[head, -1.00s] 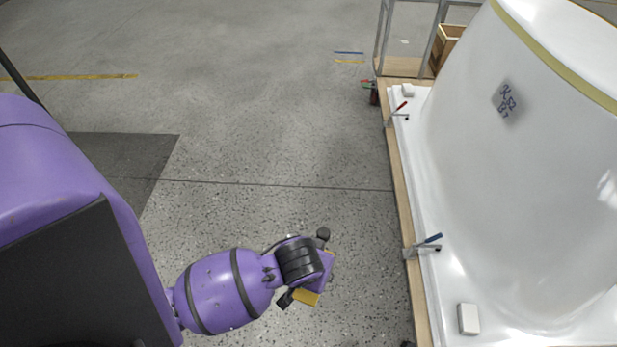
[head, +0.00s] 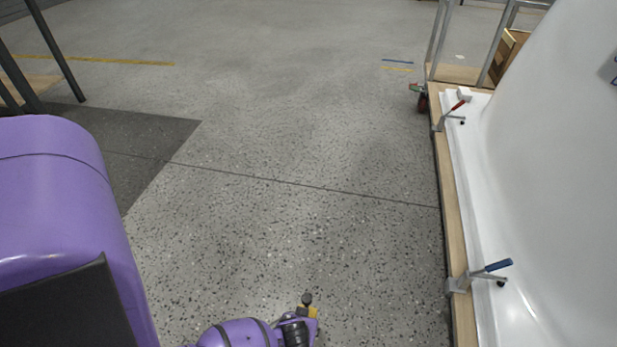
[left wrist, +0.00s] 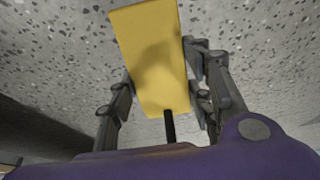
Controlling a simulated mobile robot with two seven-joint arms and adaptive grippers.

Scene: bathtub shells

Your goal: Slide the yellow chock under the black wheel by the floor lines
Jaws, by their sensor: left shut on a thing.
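My left gripper (head: 303,310) is low in the head view, above the floor and shut on the yellow chock (head: 313,312). In the left wrist view the chock (left wrist: 152,50) is a yellow block between the two dark fingers of the gripper (left wrist: 158,80), with speckled floor behind it. My right gripper is out of view.
A wood-edged bench (head: 452,215) with a white tub shell (head: 560,150) and clamps runs along the right. The metal-framed stand (head: 440,45) is behind it. The grey floor (head: 300,130) in the middle is clear. A darker floor patch (head: 145,150) is at left.

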